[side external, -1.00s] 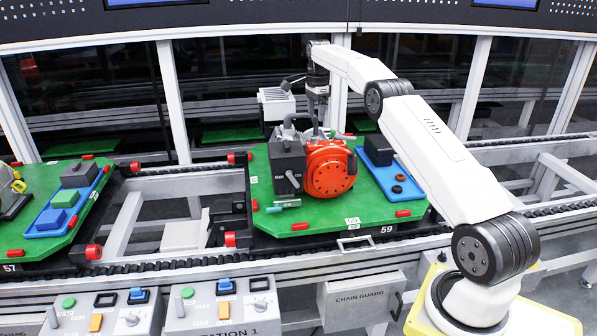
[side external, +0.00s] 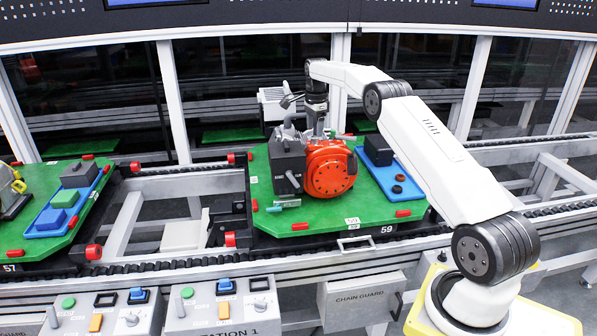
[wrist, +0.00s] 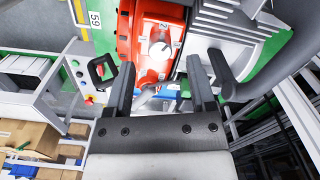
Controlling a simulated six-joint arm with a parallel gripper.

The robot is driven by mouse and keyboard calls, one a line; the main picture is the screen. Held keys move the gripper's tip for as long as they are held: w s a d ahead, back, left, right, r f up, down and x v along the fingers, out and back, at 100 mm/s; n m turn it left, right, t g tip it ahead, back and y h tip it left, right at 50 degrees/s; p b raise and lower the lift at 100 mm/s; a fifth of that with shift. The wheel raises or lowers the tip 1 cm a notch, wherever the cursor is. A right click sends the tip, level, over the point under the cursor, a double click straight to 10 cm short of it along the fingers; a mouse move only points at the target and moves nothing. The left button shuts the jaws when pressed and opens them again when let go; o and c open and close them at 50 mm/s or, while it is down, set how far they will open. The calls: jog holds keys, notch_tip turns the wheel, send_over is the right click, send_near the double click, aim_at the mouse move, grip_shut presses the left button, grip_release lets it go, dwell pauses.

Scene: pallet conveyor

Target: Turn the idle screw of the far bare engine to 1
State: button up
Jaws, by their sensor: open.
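The engine has a round red cover (side external: 330,170) and a grey block (side external: 288,167); it sits on the green pallet (side external: 300,216) marked 59. In the wrist view its red housing (wrist: 140,25) carries a small pale screw or knob (wrist: 160,48) with a dark slot and small marks around it. One mark looks like a 2; which mark the slot points to is not clear. My gripper (side external: 318,128) is behind and above the red cover. In the wrist view its two fingers (wrist: 160,66) are apart and empty, with the screw seen beyond the gap between the tips.
A grey hose (wrist: 234,80) and ribbed grey part (wrist: 240,25) lie close to the right finger. A blue tray (side external: 378,160) with dark parts is on the pallet's right. Another pallet (side external: 20,250) stands at left. Control boxes (side external: 222,310) line the front.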

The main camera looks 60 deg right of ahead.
aim_at(315, 140)
jog(key=shift+f, duration=1.5)
grip_shut()
